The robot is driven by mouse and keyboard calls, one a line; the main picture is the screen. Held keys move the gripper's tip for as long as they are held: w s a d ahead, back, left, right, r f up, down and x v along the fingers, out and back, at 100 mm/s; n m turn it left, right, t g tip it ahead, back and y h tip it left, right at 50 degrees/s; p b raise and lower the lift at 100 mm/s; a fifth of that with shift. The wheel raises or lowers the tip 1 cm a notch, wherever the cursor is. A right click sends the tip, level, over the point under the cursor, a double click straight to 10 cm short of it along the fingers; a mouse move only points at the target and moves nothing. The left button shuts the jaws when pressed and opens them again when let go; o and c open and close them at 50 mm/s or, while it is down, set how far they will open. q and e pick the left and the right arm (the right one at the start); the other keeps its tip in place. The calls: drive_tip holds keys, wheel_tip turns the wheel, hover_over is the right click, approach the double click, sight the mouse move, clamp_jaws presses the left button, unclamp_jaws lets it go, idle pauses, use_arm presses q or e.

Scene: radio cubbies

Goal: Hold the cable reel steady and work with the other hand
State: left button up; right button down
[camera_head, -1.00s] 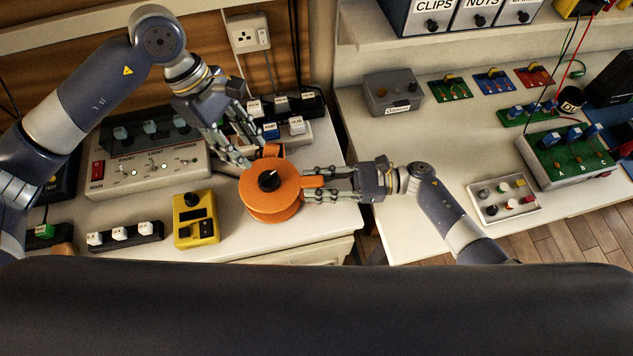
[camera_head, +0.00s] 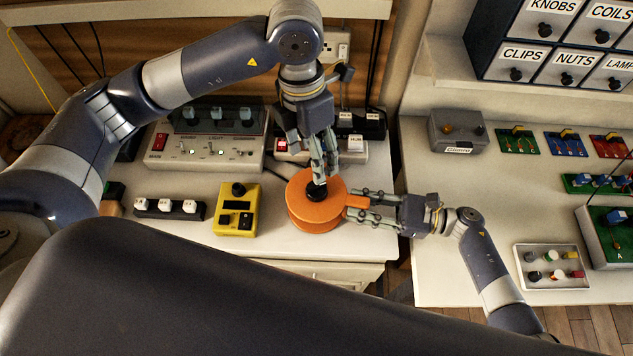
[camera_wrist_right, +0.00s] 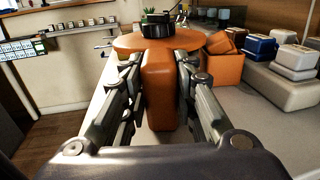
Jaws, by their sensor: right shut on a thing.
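The orange cable reel (camera_head: 312,217) lies flat near the right front of the left bench. It has a black knob (camera_head: 317,190) on top. My right gripper (camera_head: 358,207) comes from the right and is shut on the reel's orange handle; in the right wrist view the handle (camera_wrist_right: 159,90) stands between the two fingers, with the reel (camera_wrist_right: 126,42) behind it. My left gripper (camera_head: 322,172) points down from above, its fingertips at the knob. The fingers partly hide the knob, and I cannot tell whether they touch or grip it.
A yellow handheld device (camera_head: 236,210) and a black strip of white switches (camera_head: 170,208) lie left of the reel. A radio console (camera_head: 205,150) stands behind. A parts tray (camera_head: 552,268) is on the right bench.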

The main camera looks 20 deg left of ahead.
sight(316, 190)
use_arm(q)
drive_tip(key=f+n, duration=0.2)
drive_tip(key=f, duration=0.1)
drive_tip(key=f+n, duration=0.2)
drive_tip(key=f, duration=0.2)
drive_tip(key=d+f+n+y, duration=0.1)
drive_tip(key=f+n, duration=0.2)
drive_tip(key=f, duration=0.1)
drive_tip(key=shift+s+t, duration=0.15)
drive_tip(key=shift+t, duration=0.25)
drive_tip(key=c, duration=1.1)
